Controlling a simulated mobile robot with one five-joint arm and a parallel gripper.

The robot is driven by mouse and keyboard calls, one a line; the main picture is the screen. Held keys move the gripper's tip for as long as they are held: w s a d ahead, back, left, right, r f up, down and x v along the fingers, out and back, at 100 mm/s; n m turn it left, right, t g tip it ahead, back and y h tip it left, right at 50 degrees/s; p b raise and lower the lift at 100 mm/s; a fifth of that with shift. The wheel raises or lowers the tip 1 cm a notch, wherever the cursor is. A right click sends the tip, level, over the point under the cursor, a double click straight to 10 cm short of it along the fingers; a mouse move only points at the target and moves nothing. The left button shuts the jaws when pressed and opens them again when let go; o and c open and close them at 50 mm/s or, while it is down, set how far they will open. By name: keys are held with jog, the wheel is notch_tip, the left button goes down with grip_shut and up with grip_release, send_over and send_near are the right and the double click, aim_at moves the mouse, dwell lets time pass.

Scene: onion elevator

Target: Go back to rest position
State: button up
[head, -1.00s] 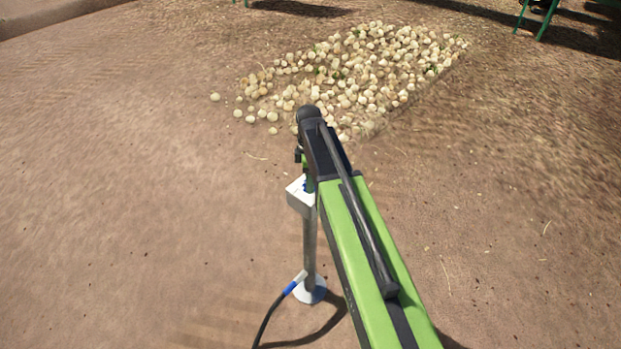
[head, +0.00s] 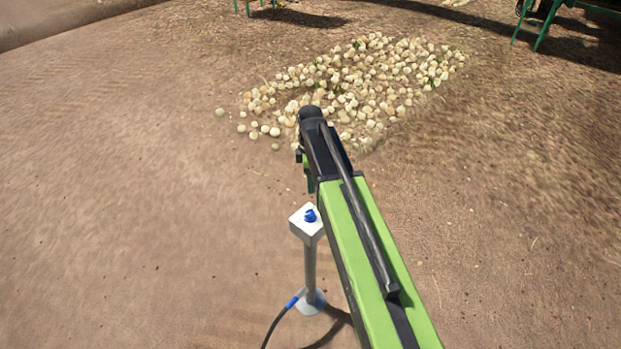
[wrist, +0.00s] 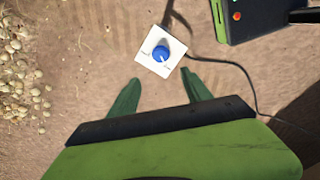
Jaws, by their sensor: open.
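My gripper (wrist: 158,92) is open and empty in the wrist view, its two green fingers spread apart. Beyond the fingertips is a white control box with a blue knob (wrist: 161,53). In the head view the same white box (head: 306,222) stands on a grey post with a round foot, just left of my green arm. The gripper sits above and beyond the box there, apart from it, and my arm partly hides the fingers.
A pile of onions (head: 370,85) lies on the dirt ground ahead, with a few loose ones at its left. A cable (head: 278,322) runs from the post's foot. Green machine legs (head: 545,25) stand at the upper right. The ground at left is clear.

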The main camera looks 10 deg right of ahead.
jog(key=shift+f, duration=0.1)
jog(key=s+f+m+b, duration=0.1)
jog(key=s+m, duration=1.3)
jog(key=m, duration=0.2)
jog(key=shift+s+d, duration=0.25)
jog(key=shift+s, duration=0.1)
